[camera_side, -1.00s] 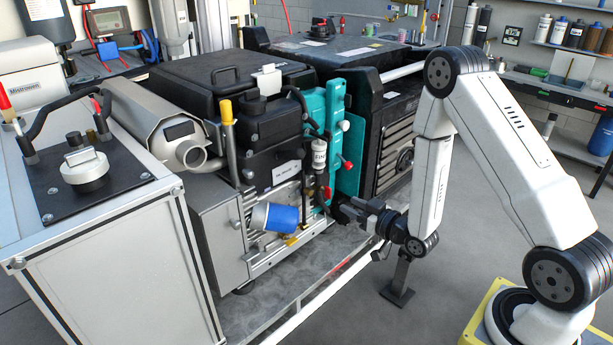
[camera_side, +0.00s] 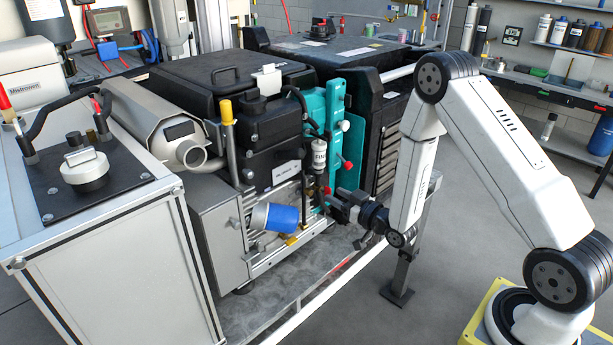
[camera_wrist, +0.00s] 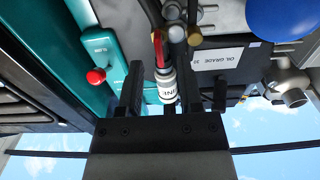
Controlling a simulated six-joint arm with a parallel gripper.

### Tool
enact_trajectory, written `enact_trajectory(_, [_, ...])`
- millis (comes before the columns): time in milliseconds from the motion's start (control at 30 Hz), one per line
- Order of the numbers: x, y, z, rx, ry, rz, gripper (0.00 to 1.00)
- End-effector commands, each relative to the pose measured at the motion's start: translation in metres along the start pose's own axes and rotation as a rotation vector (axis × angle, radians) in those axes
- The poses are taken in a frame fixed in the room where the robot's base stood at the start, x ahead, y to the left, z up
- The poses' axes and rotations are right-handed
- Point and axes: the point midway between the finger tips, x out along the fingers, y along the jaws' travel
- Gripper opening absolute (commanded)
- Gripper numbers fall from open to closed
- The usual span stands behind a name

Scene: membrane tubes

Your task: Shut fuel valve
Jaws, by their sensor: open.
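A small red lever (camera_side: 327,191) sits on the pipework below a white inline filter (camera_side: 319,153) on the engine's front; it looks like the fuel valve's handle, though no label confirms this. My gripper (camera_side: 334,203) is open, just right of and slightly below that lever in the side view. In the wrist view, the gripper (camera_wrist: 176,88) has its two dark fingers spread, with the filter (camera_wrist: 168,90) showing between them. A red handle (camera_wrist: 158,48) shows beyond the filter, near a brass fitting (camera_wrist: 194,38). Whether the fingers touch anything cannot be told.
A teal panel (camera_side: 341,110) with a red knob (camera_side: 347,165) stands close by. A blue cylinder (camera_side: 275,218) juts out to the left. A metal rail (camera_side: 340,275) runs below.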

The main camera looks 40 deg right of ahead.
Motion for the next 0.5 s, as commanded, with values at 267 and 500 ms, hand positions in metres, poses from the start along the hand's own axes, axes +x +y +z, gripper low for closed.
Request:
enact_trajectory(267, [0.022,0.0,0.0,0.0,0.0,0.0,0.46])
enact_trajectory(500, [0.025,0.0,0.0,0.001,-0.001,0.0,0.46])
